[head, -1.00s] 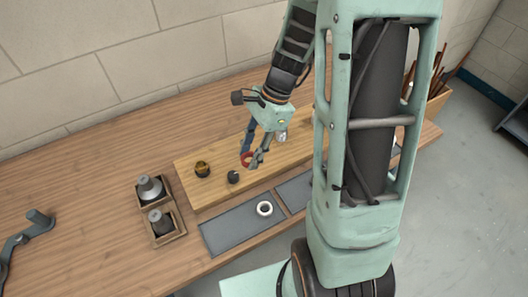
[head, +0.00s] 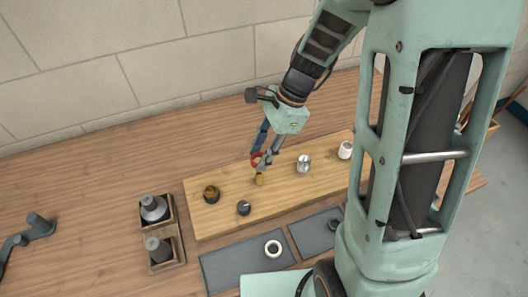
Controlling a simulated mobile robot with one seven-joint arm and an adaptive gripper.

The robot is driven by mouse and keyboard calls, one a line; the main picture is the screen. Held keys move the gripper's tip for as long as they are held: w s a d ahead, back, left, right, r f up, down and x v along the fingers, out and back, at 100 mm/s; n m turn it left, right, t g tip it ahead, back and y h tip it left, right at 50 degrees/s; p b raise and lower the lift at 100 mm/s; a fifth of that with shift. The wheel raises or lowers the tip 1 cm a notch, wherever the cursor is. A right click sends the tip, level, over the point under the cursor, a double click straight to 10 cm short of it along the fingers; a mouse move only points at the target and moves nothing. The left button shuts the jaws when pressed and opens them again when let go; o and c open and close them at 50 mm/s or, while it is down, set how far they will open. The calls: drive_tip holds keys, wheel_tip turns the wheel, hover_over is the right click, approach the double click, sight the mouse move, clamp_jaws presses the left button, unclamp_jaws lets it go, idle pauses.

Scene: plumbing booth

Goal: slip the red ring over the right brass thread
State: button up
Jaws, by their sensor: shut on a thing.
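My gripper (head: 263,163) is shut on the red ring (head: 256,159), which shows between its fingers, partly hidden by them. A small upright brass thread (head: 259,180) stands on the wooden board just below the fingertips. The ring appears above its top; I cannot tell whether they touch or how well they line up. To the left on the board, a wider dark and brass-coloured fitting (head: 211,194) stands, perhaps the other brass thread.
The wooden board (head: 300,194) also bears a short dark post (head: 243,208), a silver cylinder (head: 304,163) and a white cylinder (head: 345,150). In front, a grey tray (head: 228,271) holds a white ring (head: 273,248). A wooden holder (head: 163,264) with grey fittings stands left.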

sight(258, 174)
drive_tip(key=shift+f+b, duration=2.75)
drive_tip(key=shift+f, duration=0.65)
drive_tip(key=o, duration=1.7)
wheel_tip(258, 174, up, 5)
drive_tip(key=p, duration=0.4)
drive_tip(key=shift+r+p, duration=0.1)
drive_tip(key=shift+p, duration=0.3)
